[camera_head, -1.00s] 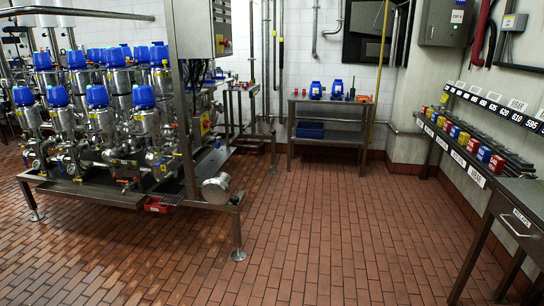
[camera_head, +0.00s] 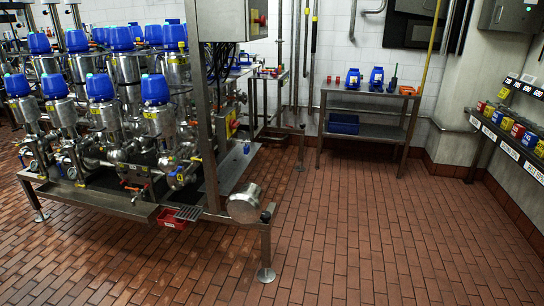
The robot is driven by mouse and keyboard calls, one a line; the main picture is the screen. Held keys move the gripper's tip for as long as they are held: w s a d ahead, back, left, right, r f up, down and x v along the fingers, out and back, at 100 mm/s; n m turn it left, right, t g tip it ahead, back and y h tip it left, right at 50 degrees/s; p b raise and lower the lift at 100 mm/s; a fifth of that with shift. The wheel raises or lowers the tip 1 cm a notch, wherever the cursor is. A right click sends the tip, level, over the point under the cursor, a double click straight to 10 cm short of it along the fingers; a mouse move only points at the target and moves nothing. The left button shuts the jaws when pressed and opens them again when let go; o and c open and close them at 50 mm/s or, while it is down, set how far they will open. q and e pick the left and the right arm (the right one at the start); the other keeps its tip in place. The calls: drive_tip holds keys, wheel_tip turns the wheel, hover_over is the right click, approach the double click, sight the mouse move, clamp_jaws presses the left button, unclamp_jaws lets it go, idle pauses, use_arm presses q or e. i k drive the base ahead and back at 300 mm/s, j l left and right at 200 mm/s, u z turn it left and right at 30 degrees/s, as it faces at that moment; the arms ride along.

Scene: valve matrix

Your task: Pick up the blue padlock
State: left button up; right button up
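A row of small padlock-like blocks in red, yellow and blue sits on the shelf at the right edge of the head view. Another blue block (camera_head: 497,116) sits farther back in the row. They are too small to make out shackles or details. Neither of my grippers is in view.
The shelf (camera_head: 509,151) with white labels runs along the right wall. A steel valve rack (camera_head: 140,212) with blue-capped valves fills the left. A steel table (camera_head: 365,102) with blue items stands at the back. The tiled floor (camera_head: 390,240) between them is clear.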

sight(246, 148)
drive_tip(key=i+j, duration=0.35)
drive_tip(key=j, duration=0.2)
drive_tip(key=i+l+u, duration=0.25)
drive_tip(key=i+l, duration=0.25)
drive_tip(key=i, duration=0.3)
drive_tip(key=i+l+u, duration=0.3)
drive_tip(key=i+l, duration=0.3)
drive_tip(key=i, duration=0.15)
